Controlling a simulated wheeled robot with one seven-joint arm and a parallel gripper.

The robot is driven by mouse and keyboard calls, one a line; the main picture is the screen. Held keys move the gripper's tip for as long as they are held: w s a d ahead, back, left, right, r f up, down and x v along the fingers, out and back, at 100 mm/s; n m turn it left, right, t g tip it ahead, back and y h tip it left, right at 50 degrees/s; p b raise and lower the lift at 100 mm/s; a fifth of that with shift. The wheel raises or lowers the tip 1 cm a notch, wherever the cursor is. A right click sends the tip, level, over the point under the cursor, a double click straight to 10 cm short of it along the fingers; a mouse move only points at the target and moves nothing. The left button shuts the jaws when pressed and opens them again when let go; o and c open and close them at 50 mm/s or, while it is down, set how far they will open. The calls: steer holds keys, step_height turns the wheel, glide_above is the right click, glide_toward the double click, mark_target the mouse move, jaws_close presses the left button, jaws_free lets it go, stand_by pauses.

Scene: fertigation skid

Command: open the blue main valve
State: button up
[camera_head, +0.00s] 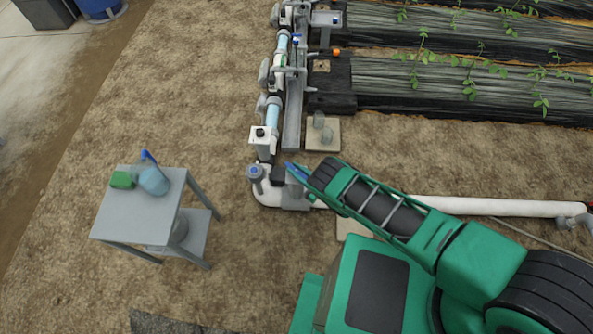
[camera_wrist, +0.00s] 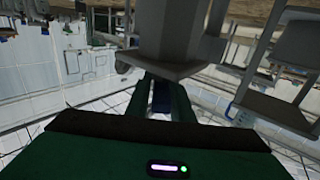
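A blue lever (camera_head: 291,168), which looks like the main valve's handle, shows at the pipe elbow just left of my gripper (camera_head: 308,176) in the head view. My gripper reaches in from the right, with its dark end close to the lever. In the wrist view, my two green fingers (camera_wrist: 164,98) point away from the camera with a narrow gap between them. A dark blue piece (camera_wrist: 160,98) shows in that gap. I cannot tell if the fingers touch it. The valve's body is mostly hidden behind my gripper.
A round blue-grey cap (camera_head: 255,172) sits on the white pipe elbow (camera_head: 268,197). The pipe line with several valves runs upward. A grey side table (camera_head: 139,222) at left holds a green block (camera_head: 122,180) and a light blue container (camera_head: 154,182). Bare soil lies between.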

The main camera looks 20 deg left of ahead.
mark_target(296, 170)
steer(key=shift+o, duration=0.6)
steer(key=shift+r, duration=0.55)
step_height(296, 170, up, 3)
steer(key=shift+w+f, duration=0.1)
steer(key=shift+f, duration=0.1)
steer(key=s+a+r, duration=0.5)
steer(key=s+r, duration=0.2)
steer(key=s, duration=0.3)
steer(key=shift+s+a, duration=0.2)
